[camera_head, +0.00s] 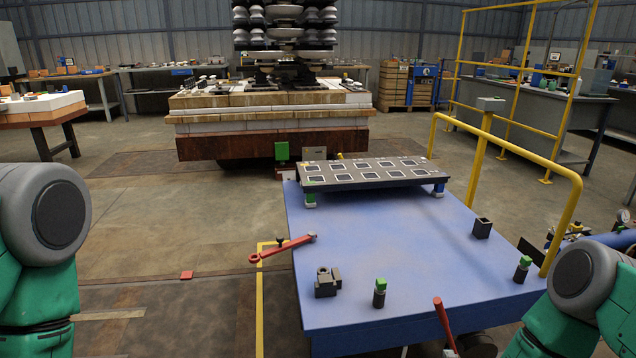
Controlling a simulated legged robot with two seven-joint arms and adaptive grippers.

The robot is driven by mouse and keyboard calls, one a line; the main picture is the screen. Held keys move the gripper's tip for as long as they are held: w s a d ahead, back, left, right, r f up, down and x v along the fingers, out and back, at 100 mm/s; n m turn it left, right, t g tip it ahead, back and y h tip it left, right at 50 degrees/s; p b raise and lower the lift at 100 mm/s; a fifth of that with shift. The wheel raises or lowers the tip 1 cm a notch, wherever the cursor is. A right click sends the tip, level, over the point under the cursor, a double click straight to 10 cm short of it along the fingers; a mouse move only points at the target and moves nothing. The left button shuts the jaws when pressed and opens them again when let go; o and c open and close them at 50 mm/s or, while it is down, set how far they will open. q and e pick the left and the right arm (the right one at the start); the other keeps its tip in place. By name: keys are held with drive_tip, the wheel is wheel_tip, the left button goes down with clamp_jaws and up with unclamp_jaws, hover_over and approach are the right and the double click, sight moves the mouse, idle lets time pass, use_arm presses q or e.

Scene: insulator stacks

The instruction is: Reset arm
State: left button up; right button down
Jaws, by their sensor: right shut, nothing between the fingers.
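My right arm (580,285) comes in at the lower right, green with a grey joint. A small dark part of my right gripper (480,346) shows at the bottom edge, near the front edge of the blue table. It is shut and empty, and most of it is cut off by the frame. My left arm (45,225) stands at the left edge, apart from the table. My left gripper is out of view.
The blue table (400,265) bears a slotted black plate (370,172), a dark block (327,283) and green-topped posts (379,292). Red levers (282,249) stick out at its left and front edges. A yellow rail (510,150) borders its right. Floor at left is mostly clear.

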drive_tip(key=s+a+r+n+g+y+p, duration=0.1)
drive_tip(key=s+a+n+g+y+p, duration=0.2)
drive_tip(key=s+n, duration=0.45)
drive_tip(key=s+a+n+g+y+p, duration=0.2)
drive_tip(key=s+a+n+g+y, duration=0.1)
drive_tip(key=s+a+n+g, duration=0.4)
use_arm(q)
wheel_tip(320, 180, up, 8)
drive_tip(key=p, duration=0.2)
drive_tip(key=shift+d, duration=0.2)
use_arm(e)
drive_tip(key=s+d+r+n+g, duration=0.2)
drive_tip(key=s+d+n, duration=0.1)
drive_tip(key=s, duration=0.5)
drive_tip(key=s+d+r+n+g+h, duration=0.1)
drive_tip(key=s+d+r+n+g, duration=0.1)
drive_tip(key=s, duration=0.5)
drive_tip(key=shift+s+d+r+n, duration=0.35)
drive_tip(key=shift+d+r+n, duration=0.2)
drive_tip(key=shift+r, duration=0.2)
use_arm(q)
drive_tip(key=shift+d+r, duration=0.1)
use_arm(e)
drive_tip(key=shift+w, duration=0.1)
